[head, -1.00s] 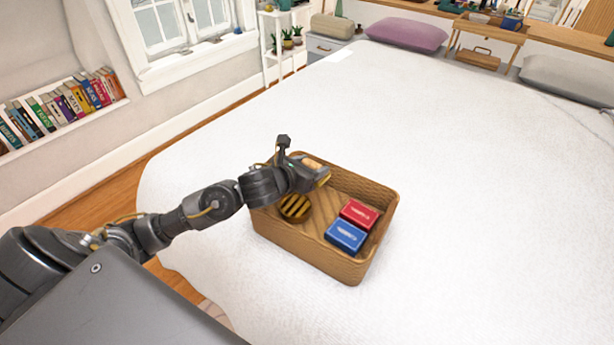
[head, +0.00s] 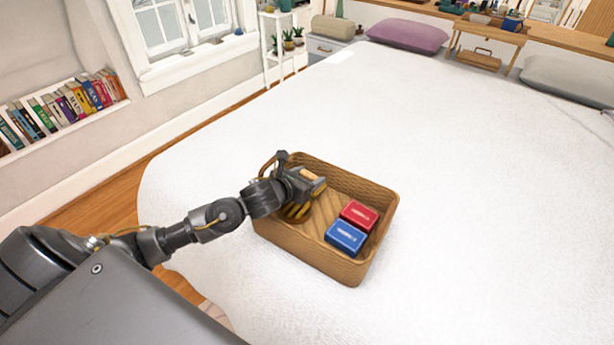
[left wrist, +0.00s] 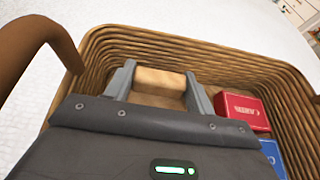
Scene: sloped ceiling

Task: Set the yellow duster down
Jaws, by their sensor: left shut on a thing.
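My left gripper (head: 314,186) is shut on a tan-yellow block, which I take to be the yellow duster (head: 307,175). In the left wrist view the duster (left wrist: 160,82) sits between the two grey fingers, inside the wicker basket (left wrist: 225,60). In the head view the gripper is low over the left part of the basket (head: 310,250). The duster's underside is hidden, so I cannot tell whether it touches the basket floor. My right gripper is not in view.
A red box (head: 359,215) and a blue box (head: 345,236) lie in the basket's right part.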

